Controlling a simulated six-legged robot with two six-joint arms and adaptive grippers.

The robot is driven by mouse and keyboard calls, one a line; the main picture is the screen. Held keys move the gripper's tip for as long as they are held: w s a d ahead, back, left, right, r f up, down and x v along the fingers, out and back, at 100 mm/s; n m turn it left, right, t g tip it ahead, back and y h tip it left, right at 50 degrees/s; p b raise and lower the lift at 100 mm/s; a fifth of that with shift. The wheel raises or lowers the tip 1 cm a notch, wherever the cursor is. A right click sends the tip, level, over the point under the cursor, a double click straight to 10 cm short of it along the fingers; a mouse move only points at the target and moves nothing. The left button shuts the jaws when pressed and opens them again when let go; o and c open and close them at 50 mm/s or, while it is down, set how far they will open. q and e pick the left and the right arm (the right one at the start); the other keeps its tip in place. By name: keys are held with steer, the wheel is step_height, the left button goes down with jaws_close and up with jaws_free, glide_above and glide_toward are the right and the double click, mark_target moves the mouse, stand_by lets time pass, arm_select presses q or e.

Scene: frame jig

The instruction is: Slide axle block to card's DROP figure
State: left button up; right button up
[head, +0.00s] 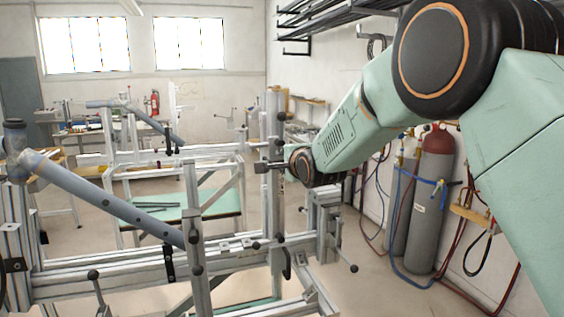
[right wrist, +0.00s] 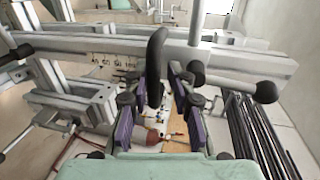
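My right gripper (head: 272,167) is at the upright metal post (head: 274,115) of the jig in the head view. In the right wrist view its two purple-padded fingers (right wrist: 158,100) stand apart. A black curved lever (right wrist: 156,62) shows between and just ahead of the fingertips; I cannot tell whether they touch it. Behind it runs a pale metal rail (right wrist: 110,45). I cannot surely pick out the axle block, and no card with a DROP figure is readable. My left gripper is not in view.
A blue-grey tube (head: 105,205) slopes across the jig's left side. The jig's long rail (head: 120,280) crosses the front, with several black knobs and levers. A second jig with a tube (head: 145,115) stands behind. Gas cylinders (head: 432,200) and hoses stand by the right wall.

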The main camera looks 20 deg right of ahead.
steer(key=shift+a+r, duration=0.1)
steer(key=shift+r, duration=0.05)
steer(key=shift+s, duration=0.3)
steer(key=v, duration=1.1)
steer(key=shift+s, duration=0.3)
steer(key=shift+w, duration=0.25)
